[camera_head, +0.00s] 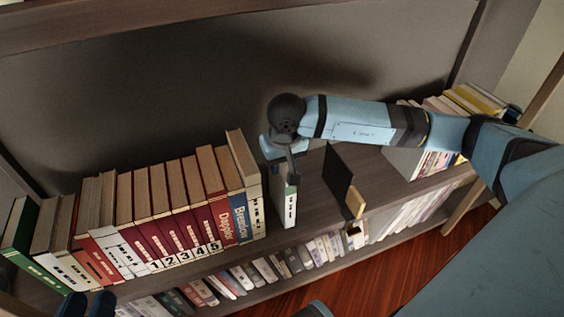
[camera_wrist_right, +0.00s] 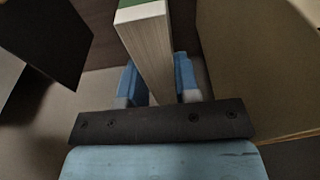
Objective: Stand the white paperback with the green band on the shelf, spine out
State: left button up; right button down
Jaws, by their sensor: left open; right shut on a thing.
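The white paperback with the green band (camera_head: 290,207) is upright in the gap on the shelf, its narrow white face toward the shelf front. I cannot tell whether its foot touches the board. My right gripper (camera_head: 281,168) is shut on it from above and behind. In the right wrist view the paperback (camera_wrist_right: 147,52) runs between the blue fingers of the right gripper (camera_wrist_right: 158,84), with green at its far end. My left gripper (camera_head: 89,305) is open at the bottom left edge, mostly out of frame. The shelf (camera_head: 315,205) has bare board right of the paperback.
A row of books (camera_head: 160,215) stands close on the left, ending in a tall tan book (camera_head: 243,160). A black bookend panel (camera_head: 338,172) with a small wooden block (camera_head: 355,202) stands on the right. More books (camera_head: 435,160) stand further right. A lower shelf holds smaller books (camera_head: 270,268).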

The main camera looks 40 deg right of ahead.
jog(key=p, duration=0.4)
jog(key=shift+w+a+r+p, duration=0.1)
jog(key=shift+a+r+p, duration=0.1)
jog(key=shift+r+p, duration=0.15)
pick_arm(q)
notch_tip(320, 180, up, 6)
jog(key=n+t, duration=0.1)
jog(key=t, duration=0.1)
jog(key=shift+s+r+p, duration=0.25)
jog(key=shift+s+p, duration=0.2)
pick_arm(e)
jog(key=shift+d+f, duration=0.25)
pick_arm(q)
jog(key=shift+f, duration=0.2)
jog(key=shift+f+b, duration=0.2)
jog(key=shift+b, duration=0.2)
pick_arm(e)
jog(key=shift+f, duration=0.25)
jog(key=c, duration=0.8)
grip_release()
